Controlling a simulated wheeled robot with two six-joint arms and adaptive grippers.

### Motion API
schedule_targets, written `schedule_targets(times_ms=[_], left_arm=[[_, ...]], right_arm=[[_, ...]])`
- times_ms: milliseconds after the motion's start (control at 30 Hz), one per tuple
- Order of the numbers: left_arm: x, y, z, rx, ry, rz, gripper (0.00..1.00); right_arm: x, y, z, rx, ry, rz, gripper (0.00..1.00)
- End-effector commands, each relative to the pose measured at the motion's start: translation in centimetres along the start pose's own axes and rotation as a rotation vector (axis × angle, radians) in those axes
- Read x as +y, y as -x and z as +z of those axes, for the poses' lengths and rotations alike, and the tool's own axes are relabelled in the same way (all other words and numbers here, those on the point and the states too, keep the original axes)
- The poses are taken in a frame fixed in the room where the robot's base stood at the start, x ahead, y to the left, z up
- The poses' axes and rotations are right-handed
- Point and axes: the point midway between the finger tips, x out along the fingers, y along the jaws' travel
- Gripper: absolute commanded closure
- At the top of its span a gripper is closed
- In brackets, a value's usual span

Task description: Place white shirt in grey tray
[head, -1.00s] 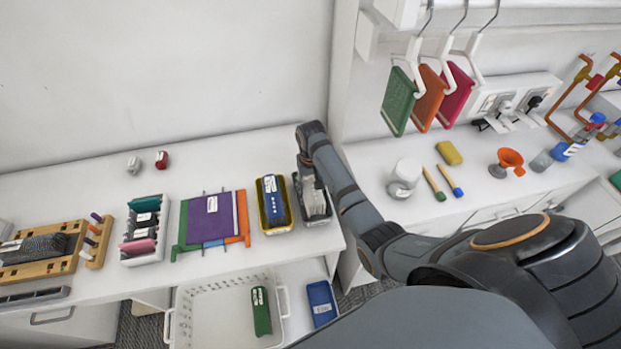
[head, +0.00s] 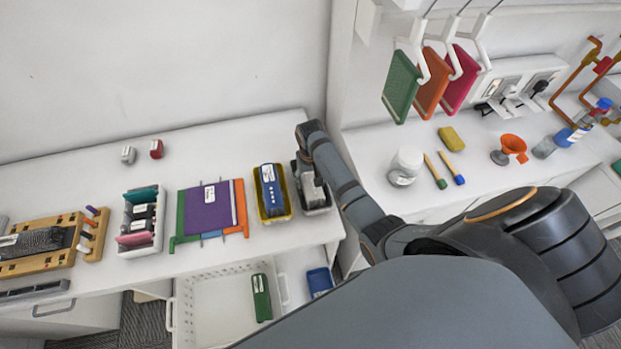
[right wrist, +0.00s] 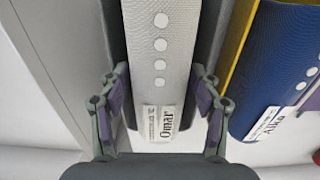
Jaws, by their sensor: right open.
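The white shirt (right wrist: 161,75) is a narrow folded bundle with dots and a label reading "Omar". It lies in the grey tray (right wrist: 207,38), whose dark sides show on both sides of it. In the head view the grey tray (head: 322,209) stands at the right end of the left table, and part of the white shirt (head: 309,195) shows in it below my gripper. My right gripper (right wrist: 159,118) is open, with one finger on each side of the shirt's labelled end; I cannot tell whether they touch it. My left gripper is out of view.
A yellow tray (head: 287,212) with a blue folded bundle (head: 271,186) stands close on the left of the grey tray. A purple folder stack (head: 208,208) lies further left. A white basket (head: 215,300) is below. Free tabletop lies behind the trays.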

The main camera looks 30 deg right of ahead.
Motion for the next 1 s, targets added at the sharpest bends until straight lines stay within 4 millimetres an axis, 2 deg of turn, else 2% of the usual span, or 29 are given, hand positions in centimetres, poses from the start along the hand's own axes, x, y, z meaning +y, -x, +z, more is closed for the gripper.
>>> schedule_targets(times_ms=[167, 333, 533, 600, 733, 1000], left_arm=[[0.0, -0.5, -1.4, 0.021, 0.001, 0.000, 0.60], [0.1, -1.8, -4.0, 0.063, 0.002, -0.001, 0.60], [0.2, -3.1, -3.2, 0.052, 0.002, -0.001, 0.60], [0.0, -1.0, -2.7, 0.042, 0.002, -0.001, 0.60], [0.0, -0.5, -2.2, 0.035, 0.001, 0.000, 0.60], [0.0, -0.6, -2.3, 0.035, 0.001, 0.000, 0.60]], right_arm=[[0.0, 1.3, -0.2, 0.006, 0.000, -0.001, 0.36], [0.0, 5.1, -0.2, 0.008, 0.000, -0.002, 0.36], [0.0, 9.7, -0.2, 0.007, 0.000, 0.000, 0.36], [0.0, 11.6, -0.1, 0.001, 0.000, 0.001, 0.36], [0.0, 12.2, 0.0, 0.000, 0.000, 0.000, 0.36], [0.0, 12.1, -0.1, 0.001, 0.000, 0.000, 0.36]])
